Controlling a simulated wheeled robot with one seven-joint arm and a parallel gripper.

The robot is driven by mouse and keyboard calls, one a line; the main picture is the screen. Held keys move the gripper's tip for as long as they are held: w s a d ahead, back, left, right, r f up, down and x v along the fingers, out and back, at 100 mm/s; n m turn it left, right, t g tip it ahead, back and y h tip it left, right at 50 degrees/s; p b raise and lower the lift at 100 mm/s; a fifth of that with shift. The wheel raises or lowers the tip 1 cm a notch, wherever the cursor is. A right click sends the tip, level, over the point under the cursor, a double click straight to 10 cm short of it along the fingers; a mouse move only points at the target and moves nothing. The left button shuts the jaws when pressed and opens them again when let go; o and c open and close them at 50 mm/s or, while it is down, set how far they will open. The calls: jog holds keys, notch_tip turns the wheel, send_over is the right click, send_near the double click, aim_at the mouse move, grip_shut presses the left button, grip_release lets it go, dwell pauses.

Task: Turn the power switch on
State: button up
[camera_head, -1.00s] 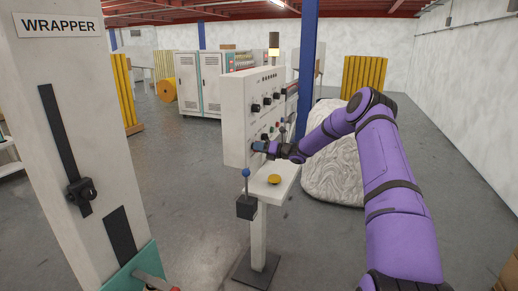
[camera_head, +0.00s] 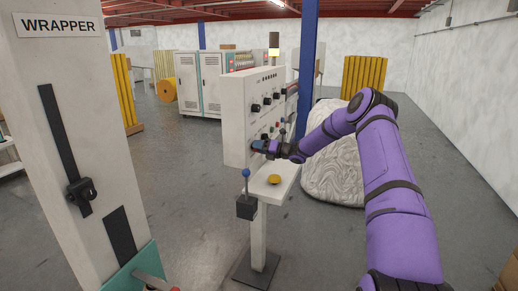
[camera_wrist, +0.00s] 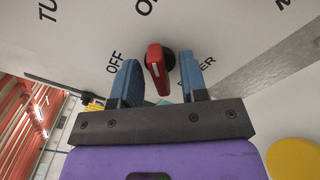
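The power switch (camera_wrist: 156,68) is a red knob with a white mark, on the white control panel (camera_head: 235,112). In the wrist view, the word OFF is printed on its left and a partly hidden POWER label on its lower right. My gripper (camera_wrist: 160,78) is open, with one blue finger on each side of the red knob. A narrow gap seems to show beside the knob; I cannot tell whether either finger touches it. In the head view, my gripper (camera_head: 261,146) is at the panel's lower face and hides the switch.
A yellow button (camera_head: 274,179) sits on the ledge below my gripper. A blue-topped lever (camera_head: 246,174) stands in front of the panel. A large wrapped bundle (camera_head: 330,170) lies behind my arm. The WRAPPER column (camera_head: 50,130) stands at left. Grey floor between is clear.

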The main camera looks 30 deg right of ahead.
jog(key=v, duration=1)
jog(key=shift+s+d, duration=0.25)
jog(key=shift+s, duration=0.1)
dwell(0.3)
